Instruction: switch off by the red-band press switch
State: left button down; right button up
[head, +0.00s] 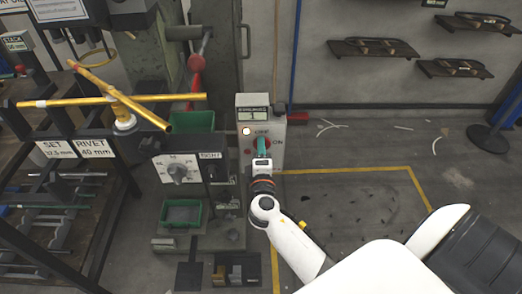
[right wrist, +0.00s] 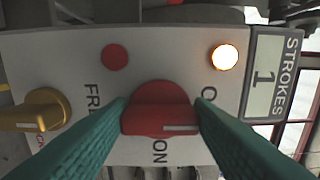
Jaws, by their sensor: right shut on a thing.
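The press switch is a red knob (right wrist: 160,97) on a pale grey control box (head: 243,110). My right gripper (head: 264,147) is on it, and in the right wrist view its green fingers (right wrist: 161,112) are shut on the knob from both sides. A label starting with O is partly hidden by a finger. A lamp (right wrist: 224,57) on the box is lit. The display (right wrist: 265,77) reads 1. I cannot make out a red band. My left gripper is not in view.
A yellow knob (right wrist: 38,110) and a red button (right wrist: 115,57) sit on the same box. A panel with a dial (head: 179,170) and a green bin (head: 181,213) stand to its left. Yellow bars (head: 110,97) lie further left. The floor at right is mostly clear.

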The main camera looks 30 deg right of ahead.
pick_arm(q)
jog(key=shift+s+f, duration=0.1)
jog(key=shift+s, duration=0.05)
pick_arm(e)
jog(key=shift+f, duration=0.1)
jog(key=o, duration=1)
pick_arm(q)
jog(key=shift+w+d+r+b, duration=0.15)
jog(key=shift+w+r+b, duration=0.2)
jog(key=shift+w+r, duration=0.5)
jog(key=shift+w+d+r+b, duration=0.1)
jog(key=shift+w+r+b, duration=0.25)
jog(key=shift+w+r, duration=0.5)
pick_arm(e)
jog(key=v, duration=1.2)
jog(key=shift+s, duration=0.1)
